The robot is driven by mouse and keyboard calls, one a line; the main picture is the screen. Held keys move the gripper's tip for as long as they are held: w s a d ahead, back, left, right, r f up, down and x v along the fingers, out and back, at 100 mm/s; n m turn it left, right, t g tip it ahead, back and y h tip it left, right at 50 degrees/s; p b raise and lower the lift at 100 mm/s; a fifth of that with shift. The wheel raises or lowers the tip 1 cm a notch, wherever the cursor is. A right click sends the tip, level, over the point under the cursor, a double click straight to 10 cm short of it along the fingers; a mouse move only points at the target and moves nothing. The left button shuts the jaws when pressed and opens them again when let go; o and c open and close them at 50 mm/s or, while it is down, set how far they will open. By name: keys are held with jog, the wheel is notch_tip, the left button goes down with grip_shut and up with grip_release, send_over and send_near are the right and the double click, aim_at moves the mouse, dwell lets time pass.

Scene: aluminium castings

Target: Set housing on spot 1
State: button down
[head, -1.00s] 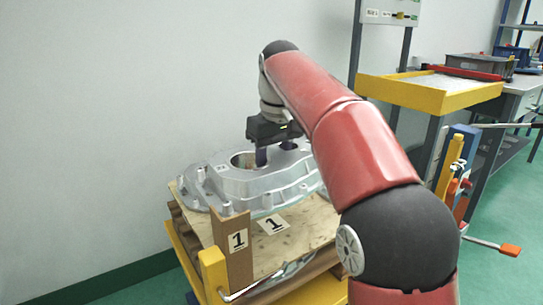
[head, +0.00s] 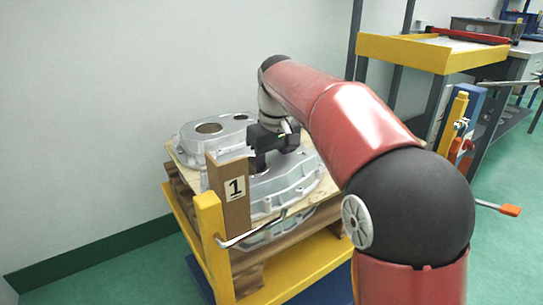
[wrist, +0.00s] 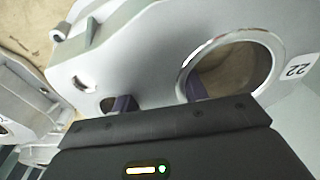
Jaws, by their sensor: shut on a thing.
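The grey aluminium housing (head: 298,188) is under my gripper at the front of the wooden board, in the head view. My gripper (head: 260,163) is shut on it, and my arm hides part of its top. In the wrist view the housing (wrist: 145,55) shows a large round hole and the mark 22, with purple fingers at its openings. The spot's flat label on the board is covered from view. An upright sign "1" (head: 236,188) stands by the housing's left front. I cannot tell whether the housing touches the board.
Another grey casting (head: 185,135) lies on the board behind and left. More cast metal (head: 262,234) shows below the board. A yellow post (head: 212,240) and a metal bar stand at the trolley's front. A yellow tray (head: 400,55) is on the right, with open green floor between.

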aim_at(276, 159)
jog(key=shift+r, duration=0.15)
jog(key=c, duration=0.8)
grip_release()
jog(key=shift+o, duration=0.2)
jog(key=r+p, duration=0.1)
jog(key=r, duration=0.2)
jog(key=r+p, duration=0.1)
jog(key=r, duration=0.3)
jog(key=s+r+p, duration=0.1)
jog(key=r, duration=0.3)
jog(key=shift+d+r, duration=0.1)
jog(key=shift+d, duration=0.25)
jog(key=shift+s+d+r, duration=0.1)
jog(key=shift+s+r, duration=0.05)
jog(key=shift+r, duration=0.15)
jog(key=s+d+f+m+t, duration=0.1)
jog(key=s+d+f+m, duration=0.1)
jog(key=s+d+f, duration=0.3)
jog(key=s+d+f+m+t, duration=0.2)
jog(key=s+d+f, duration=0.2)
jog(key=s, duration=0.8)
jog(key=s+d+f+m+t, duration=0.1)
jog(key=s+d+f+m, duration=0.1)
jog(key=s+d+f, duration=0.3)
jog(key=s+f, duration=0.1)
jog(key=s, duration=0.2)
jog(key=shift+s+d+f+m+h, duration=0.2)
jog(key=shift+d+f+m+h, duration=0.1)
jog(key=shift+d+m+h, duration=0.1)
jog(key=shift+p, duration=0.3)
